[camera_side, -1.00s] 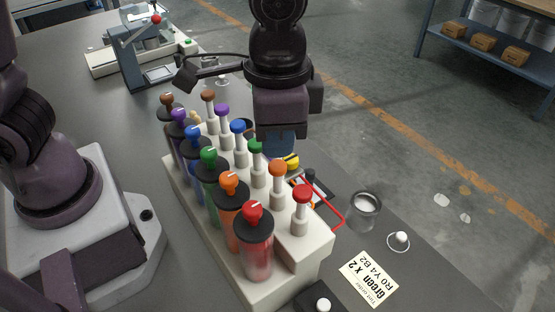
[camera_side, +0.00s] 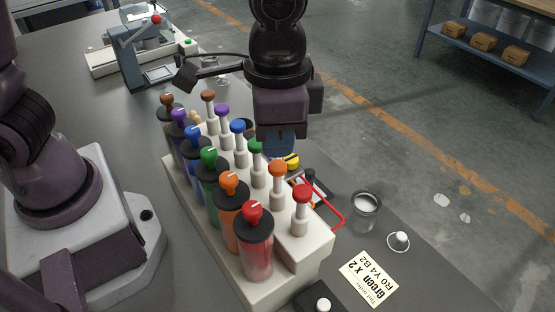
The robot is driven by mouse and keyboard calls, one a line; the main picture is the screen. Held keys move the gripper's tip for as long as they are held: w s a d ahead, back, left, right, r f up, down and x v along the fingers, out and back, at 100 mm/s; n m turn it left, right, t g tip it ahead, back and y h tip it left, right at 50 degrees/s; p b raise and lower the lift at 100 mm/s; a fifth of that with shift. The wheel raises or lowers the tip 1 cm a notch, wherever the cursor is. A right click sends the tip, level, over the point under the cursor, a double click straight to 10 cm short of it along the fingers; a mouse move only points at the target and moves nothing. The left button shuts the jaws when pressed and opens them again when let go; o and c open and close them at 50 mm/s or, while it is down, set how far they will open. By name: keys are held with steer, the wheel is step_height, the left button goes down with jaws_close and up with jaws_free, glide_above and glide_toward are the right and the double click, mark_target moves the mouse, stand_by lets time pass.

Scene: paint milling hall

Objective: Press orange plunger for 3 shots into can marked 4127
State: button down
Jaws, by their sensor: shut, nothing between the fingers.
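The orange plunger (camera_side: 277,168) is a white pump with an orange cap, in the front row of a cream rack (camera_side: 310,243), between the green plunger (camera_side: 255,147) and the red plunger (camera_side: 302,193). An orange-topped canister (camera_side: 230,216) stands behind it to the left. My gripper (camera_side: 279,151) points down just beyond the green and orange plungers; its fingertips are partly hidden and look shut and empty. I cannot tell whether it touches a cap. No can marked 4127 is readable; the area under the plunger spouts is largely hidden.
A yellow item (camera_side: 291,161) and a red bent rod (camera_side: 331,211) lie beyond the rack. A clear cup (camera_side: 365,207), a small white-capped item (camera_side: 399,240) and an order card (camera_side: 369,278) sit to the right. A lever device (camera_side: 145,50) stands at the back left.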

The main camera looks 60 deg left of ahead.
mark_target(277, 165)
stand_by(0.4)
steer(key=shift+f, duration=2.15)
steer(key=shift+r, duration=2.2)
steer(key=shift+f, duration=0.2)
steer(key=shift+f, duration=2.05)
steer(key=shift+r, duration=2.25)
